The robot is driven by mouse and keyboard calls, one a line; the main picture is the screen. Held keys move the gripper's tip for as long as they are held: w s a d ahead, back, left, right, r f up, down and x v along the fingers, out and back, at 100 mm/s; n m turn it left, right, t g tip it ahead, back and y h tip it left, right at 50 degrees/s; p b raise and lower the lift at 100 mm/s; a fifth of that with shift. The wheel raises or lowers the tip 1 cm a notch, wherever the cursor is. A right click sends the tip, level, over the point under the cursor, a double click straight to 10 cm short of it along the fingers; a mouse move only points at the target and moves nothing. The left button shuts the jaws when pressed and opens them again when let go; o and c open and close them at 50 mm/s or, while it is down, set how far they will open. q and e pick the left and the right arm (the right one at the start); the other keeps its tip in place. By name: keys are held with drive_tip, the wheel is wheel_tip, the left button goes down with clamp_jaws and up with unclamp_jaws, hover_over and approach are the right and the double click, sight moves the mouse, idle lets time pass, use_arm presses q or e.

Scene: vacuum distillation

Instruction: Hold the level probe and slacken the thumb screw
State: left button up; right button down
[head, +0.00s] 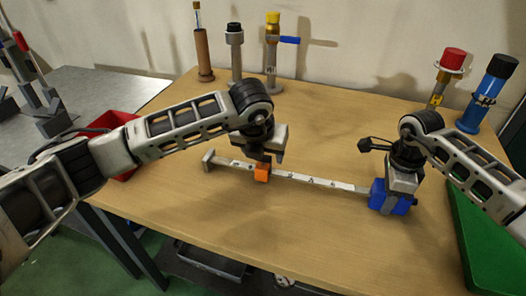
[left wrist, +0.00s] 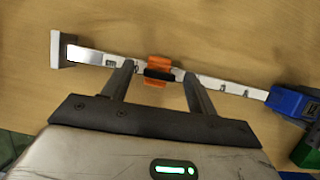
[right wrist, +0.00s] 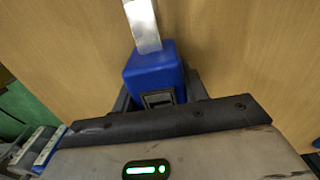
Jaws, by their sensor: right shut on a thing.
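The level probe is a flat silver bar (head: 313,181) with dark marks, lying low over the table. It has a grey end piece (head: 208,159) at the left and a blue block (head: 378,196) at the right. An orange slider (head: 262,173) sits on the bar; in the left wrist view a black piece (left wrist: 160,75), perhaps the thumb screw, crosses it. My left gripper (left wrist: 157,84) is open, with its fingers apart on either side of the slider and no visible contact. My right gripper (right wrist: 158,95) is shut on the blue block, which also shows in the right wrist view (right wrist: 152,68).
Several tubes stand along the back of the table, among them a brown one (head: 203,55) and a blue one (head: 487,95). A red tray (head: 112,120) is at the left edge and a green mat (head: 487,240) at the right. The table front is clear.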

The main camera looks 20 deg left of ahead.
use_arm(q)
drive_tip(key=shift+r, duration=0.1)
drive_tip(key=v, duration=1.2)
use_arm(e)
drive_tip(key=c, duration=0.7)
unclamp_jaws()
wheel_tip(320, 180, up, 12)
drive_tip(key=shift+r, duration=0.1)
use_arm(q)
drive_tip(key=shift+s, duration=0.1)
